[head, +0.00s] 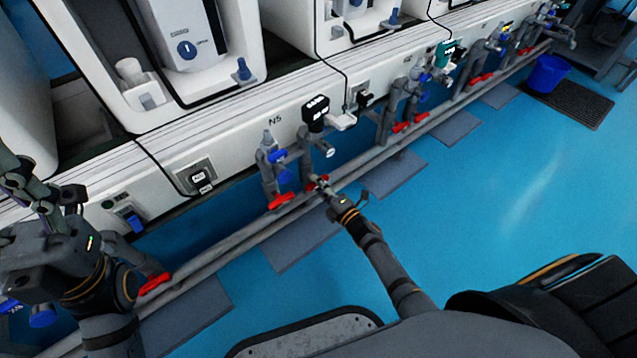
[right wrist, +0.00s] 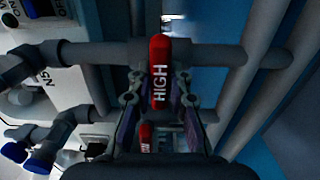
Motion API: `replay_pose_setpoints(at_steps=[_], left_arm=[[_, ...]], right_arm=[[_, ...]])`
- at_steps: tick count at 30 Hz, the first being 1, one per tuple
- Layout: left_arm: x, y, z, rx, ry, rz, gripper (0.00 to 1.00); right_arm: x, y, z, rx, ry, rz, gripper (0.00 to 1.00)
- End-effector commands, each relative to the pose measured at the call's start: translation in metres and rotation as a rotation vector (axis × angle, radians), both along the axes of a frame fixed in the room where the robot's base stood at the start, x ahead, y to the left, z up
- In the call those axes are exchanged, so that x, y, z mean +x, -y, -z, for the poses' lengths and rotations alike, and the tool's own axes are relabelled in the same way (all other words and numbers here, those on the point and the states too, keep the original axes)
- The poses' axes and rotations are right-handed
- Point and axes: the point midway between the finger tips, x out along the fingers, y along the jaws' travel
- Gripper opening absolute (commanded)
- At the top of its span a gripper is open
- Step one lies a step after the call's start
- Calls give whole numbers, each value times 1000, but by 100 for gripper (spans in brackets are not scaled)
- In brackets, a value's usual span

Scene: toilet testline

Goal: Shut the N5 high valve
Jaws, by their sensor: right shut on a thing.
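The N5 high valve has a red handle marked HIGH (right wrist: 159,75), lying lengthwise in the right wrist view. My right gripper (right wrist: 160,95) has one finger on each side of this handle and is shut on it. In the head view my right gripper (head: 322,187) is at the pipes below and right of the N5 label (head: 275,120). It hides part of the red handle (head: 312,184) there. A second red handle (head: 281,201) is just left of it. My left gripper (head: 40,190) is at the left edge, its fingers apart and empty, away from the N5 valves.
Grey pipes (head: 228,245) run along the white bench front, with several other red handles further right. A red handle (head: 154,283) is near my left arm. A blue bucket (head: 548,73) stands on a dark mat at the upper right. The blue floor is mostly clear.

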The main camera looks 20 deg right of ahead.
Motion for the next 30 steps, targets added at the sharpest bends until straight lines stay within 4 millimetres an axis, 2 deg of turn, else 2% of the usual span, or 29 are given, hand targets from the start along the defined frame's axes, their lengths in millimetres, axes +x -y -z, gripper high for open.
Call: replay_pose_setpoints(at_steps=[14,15,20,30], left_arm=[[1,1,0,4,-2,2,56],[1,1,0,4,-3,2,56],[1,1,0,4,-3,2,56],[1,0,0,-1,-7,0,56]], right_arm=[[0,0,0,15,-5,0,0],[0,0,0,15,-5,0,21],[0,0,0,14,-5,0,42],[-5,2,1,12,-5,0,42]])
